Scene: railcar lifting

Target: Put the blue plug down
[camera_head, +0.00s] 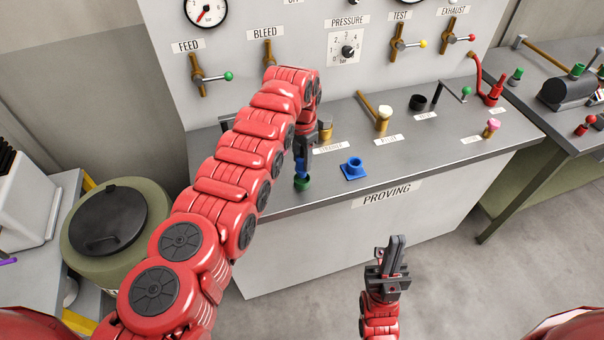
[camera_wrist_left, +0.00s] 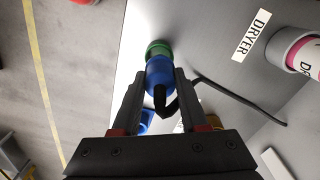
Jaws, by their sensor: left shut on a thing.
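My left gripper (camera_head: 303,160) is shut on the blue plug (camera_head: 301,172), near the front edge of the bench. The plug (camera_wrist_left: 158,75) sits between both fingers in the left wrist view, with a black cable at its near end. A green ring-shaped fitting (camera_head: 302,184) is directly below the plug. It also shows just beyond the plug in the left wrist view (camera_wrist_left: 158,48); I cannot tell whether plug and fitting touch. A blue socket (camera_head: 353,168) on a square base stands apart to the right. My right gripper (camera_head: 395,241) is in front of the bench; its finger gap is unclear.
The grey bench (camera_head: 260,202) carries a brass-coloured lever with a pale knob (camera_head: 384,112), a black ring (camera_head: 417,102) and a pink-topped part (camera_head: 492,126). The upright panel (camera_head: 300,70) with valves is behind. A green drum (camera_head: 150,200) stands left.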

